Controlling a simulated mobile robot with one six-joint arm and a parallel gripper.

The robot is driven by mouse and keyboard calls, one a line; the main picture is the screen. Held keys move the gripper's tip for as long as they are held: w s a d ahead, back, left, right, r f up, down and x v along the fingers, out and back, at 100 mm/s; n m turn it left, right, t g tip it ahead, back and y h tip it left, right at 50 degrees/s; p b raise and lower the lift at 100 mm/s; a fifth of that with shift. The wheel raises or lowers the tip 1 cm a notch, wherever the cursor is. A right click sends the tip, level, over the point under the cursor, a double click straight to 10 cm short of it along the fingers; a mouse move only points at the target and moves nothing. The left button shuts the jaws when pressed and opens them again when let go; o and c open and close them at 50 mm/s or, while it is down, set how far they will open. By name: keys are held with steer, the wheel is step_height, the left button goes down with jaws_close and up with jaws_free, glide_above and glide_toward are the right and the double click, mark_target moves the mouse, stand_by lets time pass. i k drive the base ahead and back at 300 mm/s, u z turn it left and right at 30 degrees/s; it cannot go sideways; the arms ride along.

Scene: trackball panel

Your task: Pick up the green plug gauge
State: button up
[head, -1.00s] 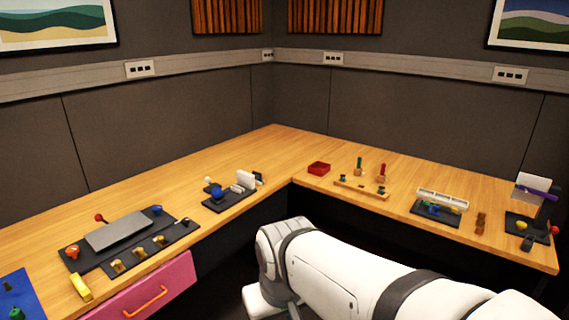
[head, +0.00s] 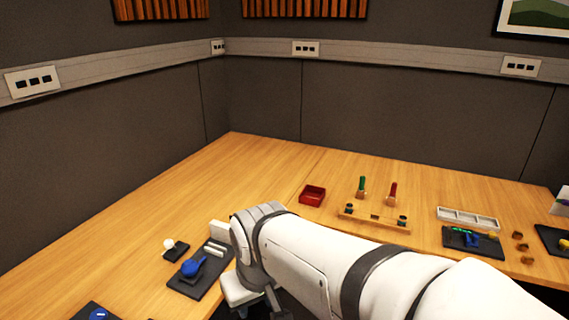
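The green plug gauge (head: 362,185) stands upright on the right-hand bench, with a small wooden-coloured lower part. A similar red-handled gauge (head: 393,189) stands just to its right. In front of them lies a wooden bar (head: 374,224) with dark green pieces at its ends. My arm crosses the lower middle of the view, in front of and below the gauge. At its lower end a dark part of my gripper (head: 273,309) shows at the bottom edge, well apart from the gauge. Its fingers cannot be made out.
A red tray (head: 312,196) is left of the gauge. To the right are a grey compartment tray (head: 468,217), a dark pad (head: 473,242) with small parts, and several brown blocks (head: 520,247). A dark panel with a blue ball (head: 194,267) is at left. The back bench is clear.

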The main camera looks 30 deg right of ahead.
mark_target(362, 179)
steer(key=z, duration=0.8)
steer(key=i, duration=1.4)
steer(key=z, duration=0.95)
